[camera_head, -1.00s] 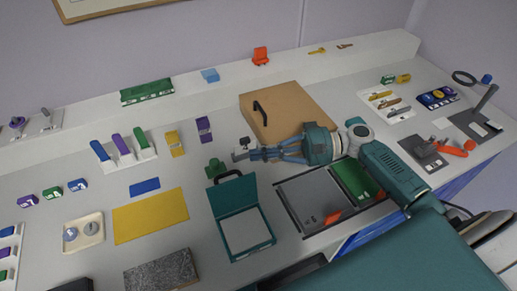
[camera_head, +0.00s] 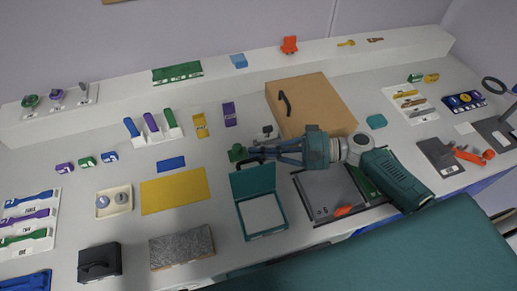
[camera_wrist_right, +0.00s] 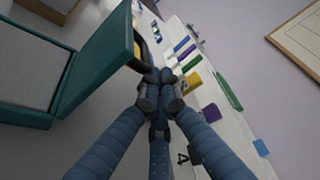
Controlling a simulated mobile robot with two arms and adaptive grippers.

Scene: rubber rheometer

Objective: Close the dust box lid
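The teal dust box (camera_head: 264,234) stands open on the table. Its lid (camera_head: 252,181) stands up at the back edge of the base, and the inside shows pale grey. In the right wrist view the raised lid (camera_wrist_right: 100,55) is at upper left, beside my fingers. My right gripper (camera_head: 256,152) reaches in from the right, just behind and above the lid's top edge. In the wrist view its fingertips (camera_wrist_right: 160,88) are together, with nothing seen between them. I cannot tell whether they touch the lid. My left gripper is not in view.
A green object (camera_head: 237,152) is close to the fingertips. A wooden box (camera_head: 325,100) with a black handle lies behind my right arm. A grey tray (camera_head: 325,190) lies right of the dust box, a yellow mat (camera_head: 174,191) left of it. A dark stone block (camera_head: 181,248) is at front left.

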